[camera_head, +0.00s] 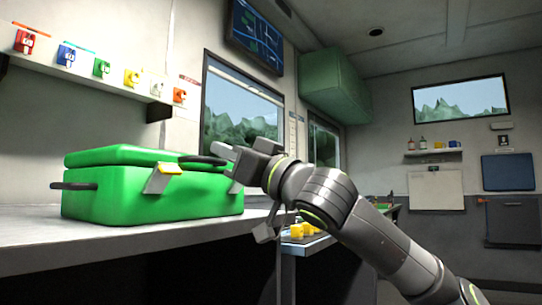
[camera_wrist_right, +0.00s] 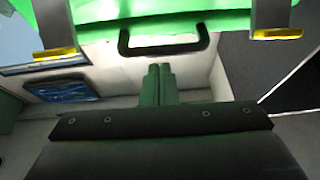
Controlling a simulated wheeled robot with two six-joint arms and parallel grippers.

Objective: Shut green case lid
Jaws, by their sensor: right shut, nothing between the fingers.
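The green case (camera_head: 150,198) stands on the counter at left. Its lid (camera_head: 125,154) lies low over the body, with a dark seam between them; whether it is fully down I cannot tell. A grey latch with a yellow tip (camera_head: 163,176) sticks out from the front. My right gripper (camera_head: 226,153) is shut and empty, at the case's right end by a dark handle (camera_head: 203,160). In the right wrist view, the shut fingers (camera_wrist_right: 157,84) point toward the case's black handle (camera_wrist_right: 164,46), between two yellow-tipped latches (camera_wrist_right: 276,33). My left gripper is out of view.
The grey counter (camera_head: 35,240) is clear in front of the case. A wall shelf (camera_head: 85,78) above holds several small coloured items. A lower table (camera_head: 310,243) with yellow objects stands behind my right arm. A green overhead cabinet (camera_head: 335,85) hangs at the back.

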